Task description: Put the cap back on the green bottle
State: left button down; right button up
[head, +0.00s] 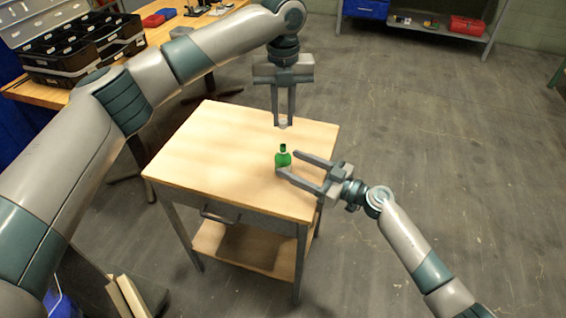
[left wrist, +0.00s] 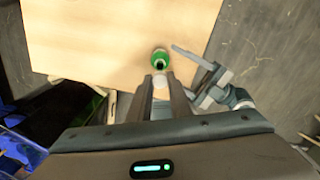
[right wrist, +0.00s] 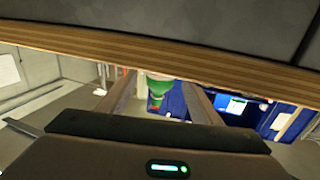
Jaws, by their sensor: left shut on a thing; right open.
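The green bottle (head: 283,158) stands upright and uncapped on the small wooden table, its dark mouth facing up in the left wrist view (left wrist: 161,61). My left gripper (head: 284,124) points down, shut on the pale cap (head: 283,122). The cap also shows between its fingertips in the left wrist view (left wrist: 158,82). In the head view the cap appears above the bottle, apart from it. My right gripper (head: 288,163) is open, its fingers reaching from the right to either side of the bottle. The right wrist view shows the bottle (right wrist: 158,90) upside down between the fingers.
The wooden table (head: 200,150) is otherwise clear on top, with a drawer in front and a lower shelf. A workbench (head: 150,40) with black bins (head: 70,50) stands at the back left. A shelf (head: 425,27) with a red bin (head: 467,25) stands far back.

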jog(key=shift+x, duration=2.05)
grip_shut()
pick_arm(q)
send_over(283, 145)
jog(key=shift+s+f, duration=0.1)
jog(key=shift+f, duration=2.35)
jog(key=shift+f, duration=0.1)
jog(key=shift+f, duration=0.8)
jog(key=shift+f, duration=0.6)
jog(key=c, duration=1.5)
grip_release()
jog(key=shift+c, duration=0.2)
